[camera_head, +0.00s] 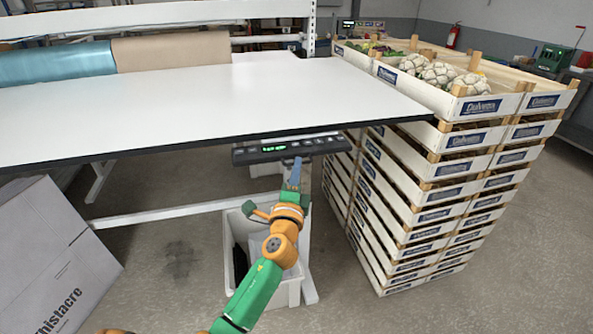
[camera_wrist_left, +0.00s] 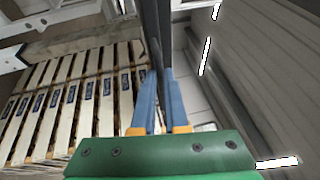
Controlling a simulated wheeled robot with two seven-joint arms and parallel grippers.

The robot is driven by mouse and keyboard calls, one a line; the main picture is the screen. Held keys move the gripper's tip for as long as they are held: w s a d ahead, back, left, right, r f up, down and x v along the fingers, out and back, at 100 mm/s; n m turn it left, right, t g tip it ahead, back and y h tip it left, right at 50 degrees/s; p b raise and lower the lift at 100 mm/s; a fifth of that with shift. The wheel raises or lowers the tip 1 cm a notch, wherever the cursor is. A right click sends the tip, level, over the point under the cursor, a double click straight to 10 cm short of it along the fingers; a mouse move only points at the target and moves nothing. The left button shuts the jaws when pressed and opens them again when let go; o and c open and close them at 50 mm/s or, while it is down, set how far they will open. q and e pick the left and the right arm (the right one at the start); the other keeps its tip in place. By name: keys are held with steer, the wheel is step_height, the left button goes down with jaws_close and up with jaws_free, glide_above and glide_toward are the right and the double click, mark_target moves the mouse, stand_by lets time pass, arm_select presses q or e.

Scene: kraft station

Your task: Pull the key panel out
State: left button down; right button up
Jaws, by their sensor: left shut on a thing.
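The key panel (camera_head: 280,151) is a dark, narrow bar with a green display and a row of keys. It sits under the front edge of the white table in the head view and sticks out a little from it. My left gripper (camera_head: 295,168) is below the panel with its blue fingers pointing up, shut on the panel. In the left wrist view the blue fingers (camera_wrist_left: 160,76) lie close on either side of the dark panel (camera_wrist_left: 152,25), which runs upward from between them. My right gripper is not in view.
The white table (camera_head: 200,105) spans above my left arm. A stack of crates (camera_head: 415,205) with vegetables on top stands close on the right. A white bin (camera_head: 290,291) is below the panel. A large carton (camera_head: 50,262) stands at the left.

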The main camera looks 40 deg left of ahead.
arm_select(q)
steer(key=c, duration=1.4)
jaws_free()
steer(key=shift+w+a, duration=0.1)
steer(key=o, duration=0.5)
steer(key=shift+w, duration=0.1)
steer(key=shift+c, duration=0.2)
steer(key=b+v, duration=0.1)
steer(key=v, duration=0.6)
